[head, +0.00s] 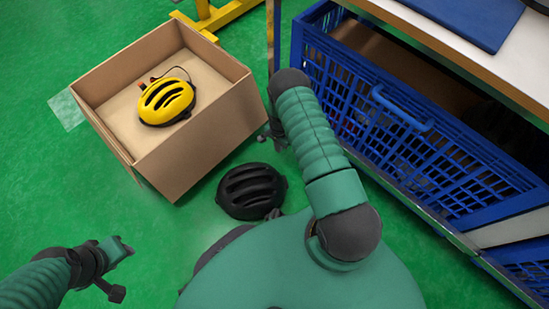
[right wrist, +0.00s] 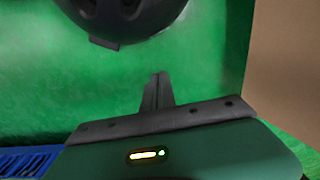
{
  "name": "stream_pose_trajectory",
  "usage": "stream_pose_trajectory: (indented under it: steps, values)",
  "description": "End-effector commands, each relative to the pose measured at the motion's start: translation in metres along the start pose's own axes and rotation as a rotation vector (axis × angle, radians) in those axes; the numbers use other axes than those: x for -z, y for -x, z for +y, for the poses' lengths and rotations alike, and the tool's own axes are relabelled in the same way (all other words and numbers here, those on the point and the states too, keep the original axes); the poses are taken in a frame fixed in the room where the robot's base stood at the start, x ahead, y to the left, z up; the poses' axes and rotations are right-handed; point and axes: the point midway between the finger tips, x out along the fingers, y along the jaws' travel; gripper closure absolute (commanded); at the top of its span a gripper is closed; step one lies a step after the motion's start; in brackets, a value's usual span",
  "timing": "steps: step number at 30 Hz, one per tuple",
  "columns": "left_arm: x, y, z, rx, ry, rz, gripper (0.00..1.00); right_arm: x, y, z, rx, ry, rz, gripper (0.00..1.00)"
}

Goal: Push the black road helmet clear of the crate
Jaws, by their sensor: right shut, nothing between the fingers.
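The black road helmet (head: 251,191) lies on the green floor, in front of the cardboard box and left of the blue crate (head: 390,125), apart from the crate. In the right wrist view the helmet (right wrist: 120,12) shows at the top edge, partly cut off. My right gripper (head: 272,134) is low between the box and the blue crate, beyond the helmet, mostly hidden by its arm. In the right wrist view its fingers (right wrist: 158,90) are together and empty, with a gap to the helmet. My left gripper (head: 118,268) is over bare floor at lower left; its finger gap is unclear.
The open cardboard box (head: 203,135) holds a yellow helmet (head: 167,101). Its wall (right wrist: 284,65) is close on the right in the wrist view. A bench (head: 490,50) stands over the blue crate. A yellow stand (head: 212,16) is at the back. Floor left of the black helmet is clear.

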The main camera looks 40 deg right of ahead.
Motion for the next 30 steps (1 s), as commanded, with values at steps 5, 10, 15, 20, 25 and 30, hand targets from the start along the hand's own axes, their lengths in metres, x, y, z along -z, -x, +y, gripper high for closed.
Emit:
stream_pose_trajectory:
  steps: [5,10,15,20,25,30]
  values:
    - [-0.005,-0.02,0.0,0.0,0.001,0.0,0.64,-0.001,-0.029,0.0,-0.001,0.004,0.0,1.0]
    - [-0.011,-0.047,0.0,0.0,0.001,0.0,0.64,-0.001,-0.068,0.0,-0.001,0.004,-0.001,1.0]
    - [-0.017,-0.073,0.0,0.0,0.0,-0.001,0.64,-0.001,-0.106,0.0,-0.001,0.003,-0.001,1.0]
    - [-0.019,-0.081,0.0,0.0,0.001,0.0,0.64,-0.032,-0.098,-0.001,-0.001,0.007,-0.002,1.0]
    - [-0.019,-0.082,0.0,0.0,0.001,0.0,0.64,-0.041,-0.094,0.0,-0.001,0.005,-0.001,1.0]
    - [-0.019,-0.081,0.0,0.0,0.001,0.0,0.64,-0.041,-0.093,0.0,0.0,0.005,-0.001,1.0]
